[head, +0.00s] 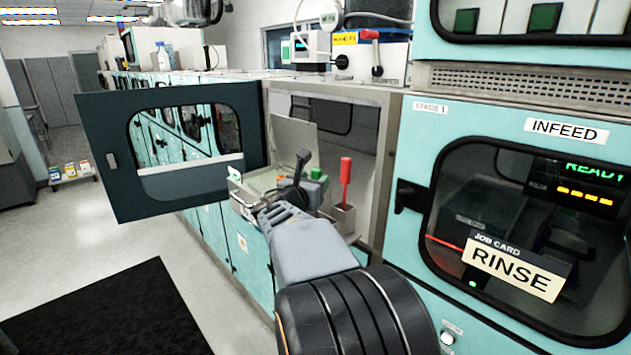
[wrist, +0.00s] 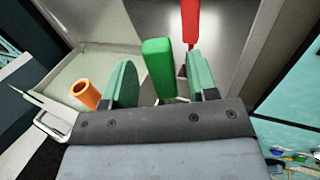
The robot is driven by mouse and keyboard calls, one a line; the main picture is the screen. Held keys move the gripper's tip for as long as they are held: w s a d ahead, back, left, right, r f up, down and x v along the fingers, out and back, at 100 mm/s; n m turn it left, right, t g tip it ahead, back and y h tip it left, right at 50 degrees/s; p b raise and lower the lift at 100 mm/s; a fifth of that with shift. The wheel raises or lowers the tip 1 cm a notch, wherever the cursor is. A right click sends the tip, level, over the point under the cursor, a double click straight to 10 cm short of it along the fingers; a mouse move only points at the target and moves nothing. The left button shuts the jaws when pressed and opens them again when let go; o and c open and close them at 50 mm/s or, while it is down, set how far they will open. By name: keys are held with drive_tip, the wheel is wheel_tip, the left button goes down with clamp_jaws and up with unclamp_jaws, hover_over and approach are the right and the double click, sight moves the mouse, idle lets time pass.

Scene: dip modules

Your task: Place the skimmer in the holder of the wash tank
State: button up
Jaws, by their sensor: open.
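My gripper (head: 298,190) reaches into the open compartment behind the swung-out door. In the wrist view its two green fingers (wrist: 162,64) stand apart. A green block-like handle (wrist: 158,68) shows between them, with gaps at both sides; it also shows in the head view (head: 316,174). A red handle (head: 345,172) stands upright in a small grey box-like holder (head: 344,216) to the right; the handle shows beyond the fingers in the wrist view (wrist: 190,20). I cannot tell which handle is the skimmer's; no skimmer head shows. The pale wash tank (wrist: 95,62) lies to the left.
An orange tube (wrist: 85,94) stands left of my fingers. The dark framed door (head: 95,160) hangs open at the left. The compartment's right wall (head: 381,165) and the rinse cabinet (head: 415,240) bound the right side. A dark mat (head: 110,315) lies on open floor.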

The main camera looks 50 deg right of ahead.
drive_tip(key=b+v, duration=0.2)
drive_tip(key=v, duration=0.8)
drive_tip(key=s+a+f+m+g+y, duration=0.1)
drive_tip(key=s+a+f+m+y, duration=0.1)
drive_tip(key=a+f+m+y, duration=0.4)
drive_tip(key=s+a+f+m+g+y, duration=0.1)
drive_tip(key=s+a+f+m+y, duration=0.25)
drive_tip(key=f+m, duration=0.35)
drive_tip(key=a+f+m+y, duration=0.3)
drive_tip(key=a+m+y, duration=0.1)
drive_tip(key=a, duration=0.3)
drive_tip(key=s+a+f+m+y, duration=0.1)
drive_tip(key=a+f+m+y, duration=0.2)
drive_tip(key=a, duration=0.3)
drive_tip(key=shift+s+a+m+t+y, duration=0.25)
drive_tip(key=shift+a+m+t+y, duration=0.15)
drive_tip(key=shift+m, duration=0.4)
